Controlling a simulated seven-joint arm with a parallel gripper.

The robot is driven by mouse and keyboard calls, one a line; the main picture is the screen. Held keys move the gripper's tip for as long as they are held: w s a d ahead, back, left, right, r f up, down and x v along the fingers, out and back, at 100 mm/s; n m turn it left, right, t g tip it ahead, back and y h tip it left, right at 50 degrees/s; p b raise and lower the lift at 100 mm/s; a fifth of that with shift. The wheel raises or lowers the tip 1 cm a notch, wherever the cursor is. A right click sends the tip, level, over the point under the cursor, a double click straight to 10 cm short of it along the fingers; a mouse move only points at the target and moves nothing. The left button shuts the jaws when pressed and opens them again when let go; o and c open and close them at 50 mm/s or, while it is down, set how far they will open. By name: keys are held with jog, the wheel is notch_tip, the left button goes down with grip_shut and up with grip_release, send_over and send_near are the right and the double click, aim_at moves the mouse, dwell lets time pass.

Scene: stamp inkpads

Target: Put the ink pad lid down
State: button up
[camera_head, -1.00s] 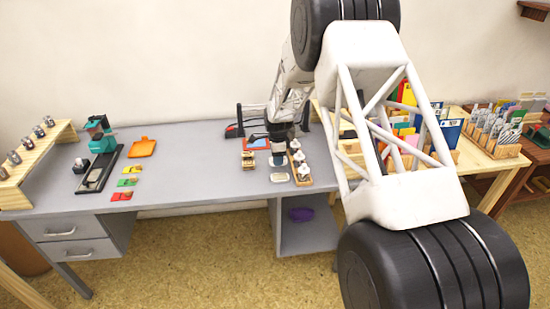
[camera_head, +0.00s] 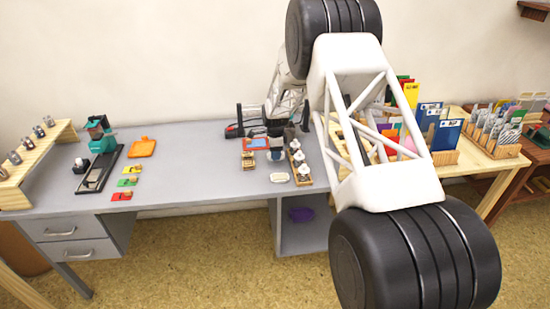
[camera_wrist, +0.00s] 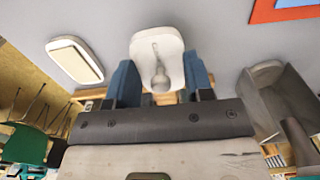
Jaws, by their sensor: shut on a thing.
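My gripper (camera_wrist: 160,80) is shut, with its two blue fingers on either side of the white ink pad lid (camera_wrist: 157,44), a rounded rectangle. A pale handle-like shape shows over its middle. In the head view my gripper (camera_head: 275,153) is small and low over the desk, and the lid there is too small to make out clearly. In the head view the pad (camera_head: 279,178) lies near the desk's front edge. I cannot tell whether the lid touches the desk.
A wooden rack with several white-topped pieces (camera_head: 299,160) stands right of my gripper. A small wooden block (camera_head: 248,161) stands left. An orange-framed blue panel (camera_head: 254,143) lies behind.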

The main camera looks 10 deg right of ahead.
jog(key=shift+f, duration=1.4)
jog(key=shift+f, duration=0.15)
jog(key=o, duration=0.9)
notch_tip(320, 180, up, 12)
jog(key=shift+r, duration=0.15)
